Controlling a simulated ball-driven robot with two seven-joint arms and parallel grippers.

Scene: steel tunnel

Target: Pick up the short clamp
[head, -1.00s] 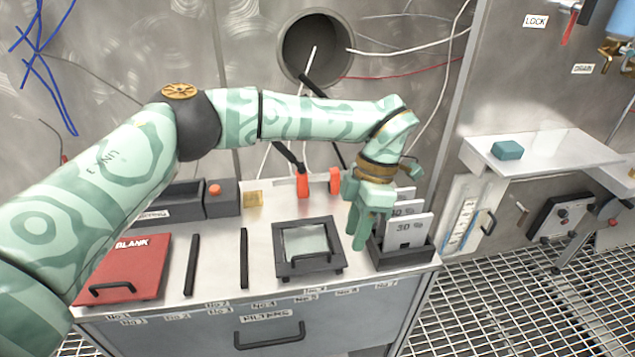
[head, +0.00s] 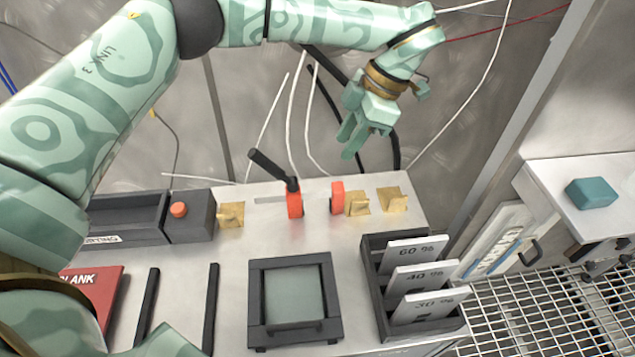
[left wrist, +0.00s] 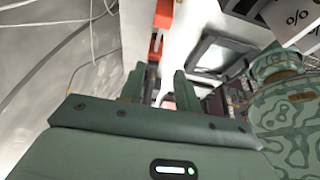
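Two orange-red pieces stand at the back of the metal bench: one with a long black lever (head: 294,203) and a shorter one (head: 337,197) to its right. I take these as the clamp parts; I cannot tell for sure which is the short clamp. My left gripper (head: 349,145) is in the air above and behind them, fingers pointing down, empty. The left wrist view shows its two fingers (left wrist: 157,88) apart, with an orange piece (left wrist: 163,14) beyond them, not between them. My right gripper is not in view.
A dark rack (head: 372,290) of percent-marked cards stands front right of the clamp parts. A black square frame (head: 256,310) lies in front. Brass-coloured pieces (head: 392,199) sit to the right, and a dark box with an orange button (head: 178,210) to the left. Cables hang behind.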

